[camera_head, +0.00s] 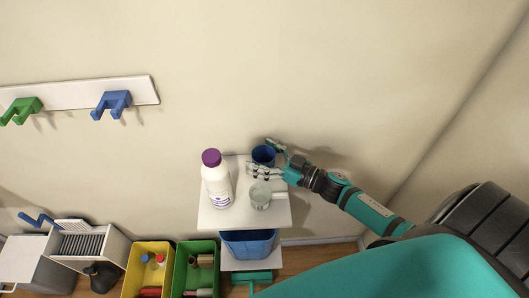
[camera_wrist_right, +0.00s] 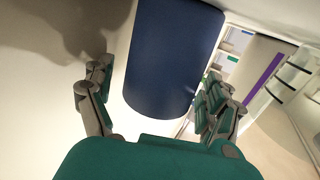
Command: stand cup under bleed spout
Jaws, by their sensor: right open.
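A dark blue cup (camera_head: 263,155) stands at the back of the small white shelf top (camera_head: 240,218). My right gripper (camera_head: 262,160) reaches in from the right with its fingers around the cup. In the right wrist view the blue cup (camera_wrist_right: 172,55) is large and lies between the open fingers of the right gripper (camera_wrist_right: 156,78). A gap shows on the left finger's side; contact on the right finger's side cannot be told. I cannot make out a bleed spout in either view. My left gripper is not in view.
A white bottle with a purple cap (camera_head: 216,178) and a clear cup with a handle (camera_head: 260,196) share the shelf top. A blue bin (camera_head: 248,243) sits below. Yellow (camera_head: 150,250) and green (camera_head: 193,266) crates stand left. The wall rises close behind.

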